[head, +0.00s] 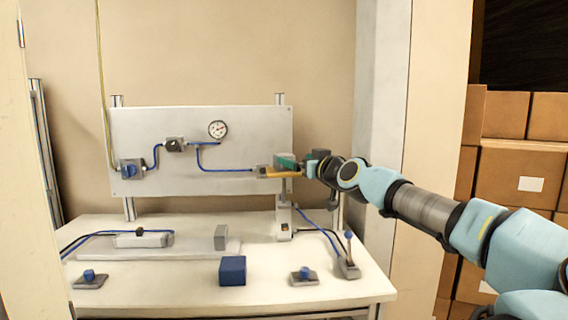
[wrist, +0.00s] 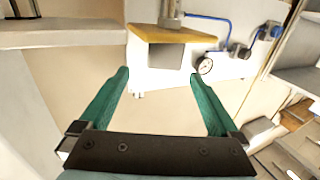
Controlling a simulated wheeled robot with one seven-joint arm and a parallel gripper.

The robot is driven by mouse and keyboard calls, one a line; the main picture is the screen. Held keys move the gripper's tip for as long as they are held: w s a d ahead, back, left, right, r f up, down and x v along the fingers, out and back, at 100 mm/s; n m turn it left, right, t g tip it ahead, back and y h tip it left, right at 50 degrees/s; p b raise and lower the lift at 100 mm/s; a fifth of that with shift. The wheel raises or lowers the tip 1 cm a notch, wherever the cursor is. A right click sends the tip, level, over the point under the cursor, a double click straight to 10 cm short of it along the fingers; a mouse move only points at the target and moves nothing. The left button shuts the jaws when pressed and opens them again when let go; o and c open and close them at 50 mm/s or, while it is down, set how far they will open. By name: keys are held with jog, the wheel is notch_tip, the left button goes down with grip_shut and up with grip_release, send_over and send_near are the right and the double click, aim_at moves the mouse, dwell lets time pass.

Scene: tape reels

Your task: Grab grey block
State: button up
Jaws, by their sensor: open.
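A yellow-topped fixture (wrist: 172,34) is ahead of my fingers. A lever (head: 349,252) and blue-knobbed bases (head: 304,275) stand on the table (head: 180,293). The white panel (head: 205,125) carries a gauge and blue tubes.

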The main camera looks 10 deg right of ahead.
aim_at(285, 154)
jog(key=shift+x, duration=0.95)
jog(key=p+x, duration=0.1)
jog(key=x, duration=0.1)
jog(key=p+x, duration=0.2)
jog(key=shift+w+a+r, duration=0.2)
jog(key=shift+w+a, duration=0.05)
jog(key=shift+a, duration=0.25)
jog(key=shift+w, duration=0.25)
jog(key=shift+f, duration=0.1)
grip_shut()
